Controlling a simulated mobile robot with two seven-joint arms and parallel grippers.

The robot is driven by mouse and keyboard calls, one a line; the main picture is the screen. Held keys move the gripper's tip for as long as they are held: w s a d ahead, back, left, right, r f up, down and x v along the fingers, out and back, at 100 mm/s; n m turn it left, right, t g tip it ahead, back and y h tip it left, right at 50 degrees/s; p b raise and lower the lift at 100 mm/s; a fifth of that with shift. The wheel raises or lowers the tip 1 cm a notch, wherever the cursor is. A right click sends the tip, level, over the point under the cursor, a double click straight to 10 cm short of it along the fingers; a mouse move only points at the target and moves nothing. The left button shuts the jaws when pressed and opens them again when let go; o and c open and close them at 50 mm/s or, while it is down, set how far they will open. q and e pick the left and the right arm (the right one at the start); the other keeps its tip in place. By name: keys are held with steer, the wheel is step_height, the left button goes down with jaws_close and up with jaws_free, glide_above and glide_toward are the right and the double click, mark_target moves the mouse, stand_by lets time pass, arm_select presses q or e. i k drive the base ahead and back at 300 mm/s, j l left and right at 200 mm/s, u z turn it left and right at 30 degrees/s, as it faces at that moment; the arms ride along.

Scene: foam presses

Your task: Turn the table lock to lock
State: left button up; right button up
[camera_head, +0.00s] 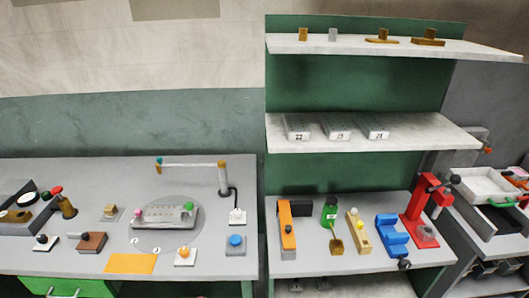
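A round turntable plate (150,240) is set in the grey table on the left. A metal mold-like block (166,215) with a pink knob at its left end lies on it. Neither gripper is in view.
A lamp-like arm on a post (222,178) stands behind the plate. An orange sheet (130,263) and a brown block (92,242) lie in front. A green-backed shelf unit (355,88) stands to the right, with a red press (418,210) on its lower board.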

mark_target(183, 250)
steer(key=i+u, duration=0.45)
steer(key=i+l+u, duration=0.2)
steer(key=u, duration=0.2)
steer(key=i+l+u, duration=0.25)
steer(key=u, duration=0.2)
steer(key=i+l+u, duration=0.25)
steer(key=u, duration=0.2)
steer(key=l, duration=0.1)
